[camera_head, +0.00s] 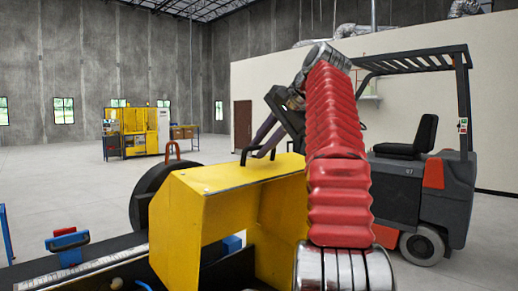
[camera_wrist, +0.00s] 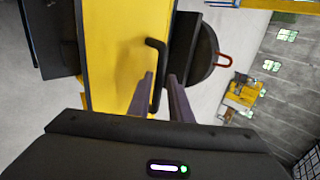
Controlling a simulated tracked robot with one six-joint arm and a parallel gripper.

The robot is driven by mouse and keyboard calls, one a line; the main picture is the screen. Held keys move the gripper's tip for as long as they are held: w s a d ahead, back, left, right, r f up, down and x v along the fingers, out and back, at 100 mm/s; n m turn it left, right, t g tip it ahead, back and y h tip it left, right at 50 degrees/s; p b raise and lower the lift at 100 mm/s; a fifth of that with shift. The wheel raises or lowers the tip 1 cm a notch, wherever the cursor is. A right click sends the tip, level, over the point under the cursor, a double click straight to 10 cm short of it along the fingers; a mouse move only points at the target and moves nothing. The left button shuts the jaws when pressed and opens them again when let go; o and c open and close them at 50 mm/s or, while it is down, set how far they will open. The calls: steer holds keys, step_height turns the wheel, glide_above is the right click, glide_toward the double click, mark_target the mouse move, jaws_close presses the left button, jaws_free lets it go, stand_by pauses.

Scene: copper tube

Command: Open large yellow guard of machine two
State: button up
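The large yellow guard (camera_head: 225,195) fills the lower middle of the head view, and its yellow top face (camera_wrist: 120,50) shows in the wrist view. A black bar handle (camera_head: 249,151) stands on its top. In the wrist view the handle (camera_wrist: 155,85) runs between the two fingers of my gripper (camera_wrist: 160,76). The fingers are apart, with a visible gap on the right side of the bar. My gripper (camera_head: 259,147) is at the handle in the head view, partly behind my red-sleeved arm. Contact between fingers and handle cannot be told.
A black round part with a red-brown handle (camera_head: 172,151) adjoins the guard's left. A blue clamp-like part (camera_head: 68,245) lies at lower left. A forklift (camera_head: 420,180) stands at right. Another yellow machine (camera_head: 135,130) stands far back left, with open floor before it.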

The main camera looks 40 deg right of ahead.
steer(key=shift+v, duration=0.85)
steer(key=s, duration=1.2)
steer(key=shift+d, duration=0.2)
steer(key=shift+f, duration=0.15)
